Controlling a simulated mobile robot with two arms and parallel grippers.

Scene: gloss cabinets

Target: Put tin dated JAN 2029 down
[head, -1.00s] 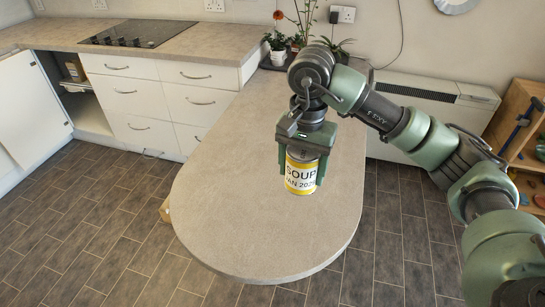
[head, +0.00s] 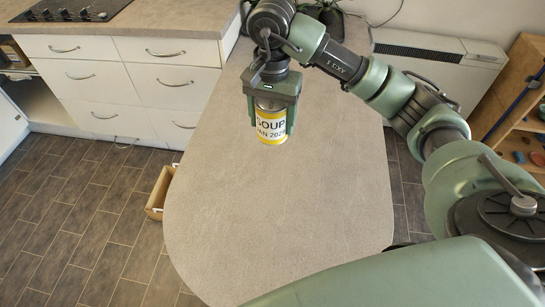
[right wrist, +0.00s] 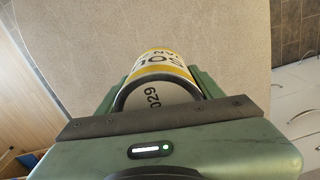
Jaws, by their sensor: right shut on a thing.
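The yellow and white soup tin (head: 271,126) is labelled SOUP with a JAN date below; its year is hard to read in the head view. It also shows in the right wrist view (right wrist: 160,75), its end towards the camera. My right gripper (head: 270,118) is shut on the tin, one finger on each side, and holds it upright. The tin is over the grey rounded worktop (head: 290,220); I cannot tell whether it touches the surface. My left gripper is not in view.
The worktop around and in front of the tin is clear. Potted plants (head: 326,14) stand at its back. White drawers (head: 165,77) and a hob (head: 75,10) are to the left. An open wooden box or drawer (head: 158,194) sits beside the worktop's left edge. A wooden shelf (head: 520,110) is at right.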

